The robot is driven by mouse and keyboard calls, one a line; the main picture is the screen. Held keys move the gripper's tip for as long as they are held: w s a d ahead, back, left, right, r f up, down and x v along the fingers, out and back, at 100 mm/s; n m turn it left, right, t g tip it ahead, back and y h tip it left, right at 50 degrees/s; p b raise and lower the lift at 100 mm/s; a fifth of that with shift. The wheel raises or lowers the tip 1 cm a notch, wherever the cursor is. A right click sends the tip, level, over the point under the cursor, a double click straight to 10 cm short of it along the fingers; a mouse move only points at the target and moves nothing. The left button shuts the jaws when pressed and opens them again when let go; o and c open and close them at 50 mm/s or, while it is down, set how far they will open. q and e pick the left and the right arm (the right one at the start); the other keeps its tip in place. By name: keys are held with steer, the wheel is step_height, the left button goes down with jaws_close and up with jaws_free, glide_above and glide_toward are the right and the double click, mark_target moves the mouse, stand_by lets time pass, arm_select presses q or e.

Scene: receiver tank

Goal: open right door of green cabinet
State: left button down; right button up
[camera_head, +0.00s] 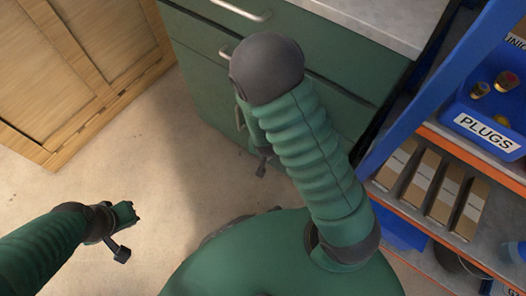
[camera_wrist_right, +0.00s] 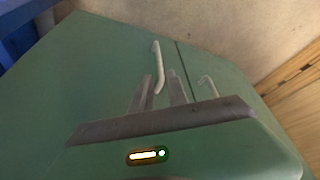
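The green cabinet (camera_head: 195,75) stands ahead under a pale worktop, and its front fills the right wrist view (camera_wrist_right: 100,75). There a pale upright handle (camera_wrist_right: 157,55) sits on the door left of the seam, on the blue shelf's side. A second handle (camera_wrist_right: 207,81) is right of the seam. My right gripper (camera_wrist_right: 160,78) is open, its fingers on either side of the first handle in the picture. I cannot tell whether they touch it. In the head view my right arm hides most of that gripper and the doors. My left gripper (camera_head: 124,226) hangs over the floor, its fingers unclear.
A blue shelf rack (camera_head: 430,85) with cardboard boxes and a blue PLUGS bin (camera_head: 490,125) stands close on the right. A wooden cabinet (camera_head: 75,80) stands at the upper left. The floor (camera_head: 150,180) between it and the green cabinet is clear.

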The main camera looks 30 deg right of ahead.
steer(key=b+x, duration=0.6)
steer(key=x, duration=0.7)
steer(key=shift+s+f+b, duration=0.1)
steer(key=shift+s+b, duration=0.05)
steer(key=shift+b, duration=0.25)
steer(key=shift+d+f, duration=0.1)
steer(key=shift+f, duration=0.2)
steer(key=shift+w, duration=0.2)
steer(key=shift+c, duration=0.4)
jaws_close()
